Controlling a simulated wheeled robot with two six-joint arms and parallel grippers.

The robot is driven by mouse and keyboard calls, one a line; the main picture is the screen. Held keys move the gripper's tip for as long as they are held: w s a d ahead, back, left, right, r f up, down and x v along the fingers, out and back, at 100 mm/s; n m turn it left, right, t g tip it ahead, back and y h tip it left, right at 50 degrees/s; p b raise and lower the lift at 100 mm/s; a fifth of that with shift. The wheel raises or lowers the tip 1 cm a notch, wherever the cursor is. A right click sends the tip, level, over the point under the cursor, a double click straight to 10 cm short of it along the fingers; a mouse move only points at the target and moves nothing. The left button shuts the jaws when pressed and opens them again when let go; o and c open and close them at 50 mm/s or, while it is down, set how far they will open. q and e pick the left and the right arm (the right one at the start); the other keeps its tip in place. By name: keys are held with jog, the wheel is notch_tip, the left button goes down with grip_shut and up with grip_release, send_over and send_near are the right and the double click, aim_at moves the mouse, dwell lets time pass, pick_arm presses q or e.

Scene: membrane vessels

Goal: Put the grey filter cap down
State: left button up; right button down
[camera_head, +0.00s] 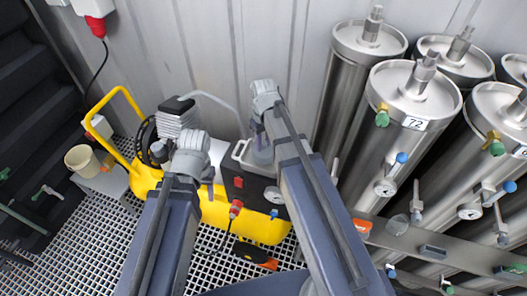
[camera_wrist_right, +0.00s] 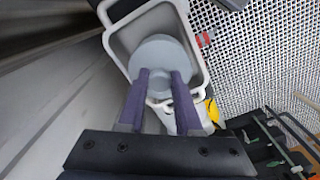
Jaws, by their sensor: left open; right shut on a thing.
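The grey filter cap (camera_wrist_right: 160,58) is a round grey disc in the right wrist view. My right gripper (camera_wrist_right: 161,76) is shut on its near edge with two purple fingers. The cap is over or inside an open light-grey bin (camera_wrist_right: 117,42); I cannot tell whether it touches the bottom. In the head view my right gripper (camera_head: 261,138) points down into the same bin (camera_head: 237,152), and the cap (camera_head: 262,156) is partly hidden behind my arm. My left gripper (camera_head: 208,177) is open at the yellow compressor, its fingers mostly hidden.
The yellow compressor (camera_head: 220,214) with a dark control box (camera_head: 240,186) stands on the white grating (camera_head: 80,240). Several steel membrane vessels (camera_head: 407,130) with valves and gauges stand at the right. A beige bucket (camera_head: 82,160) is at the left. A corrugated wall (camera_head: 225,50) closes the back.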

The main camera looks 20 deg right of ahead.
aim_at(264, 150)
jog(key=shift+f+b, duration=1.65)
jog(key=shift+f, duration=0.15)
jog(key=shift+f, duration=0.25)
jog(key=c, duration=0.6)
grip_release()
jog(key=shift+r, duration=0.1)
notch_tip(264, 150, up, 12)
jog(key=p, duration=1.2)
jog(key=shift+r, duration=0.2)
jog(key=s+a+h, duration=0.1)
jog(key=s+a, duration=0.9)
jog(key=s, duration=0.4)
jog(key=shift+s+a+m, duration=0.25)
jog(key=shift+m, duration=0.15)
jog(key=shift+f, duration=0.1)
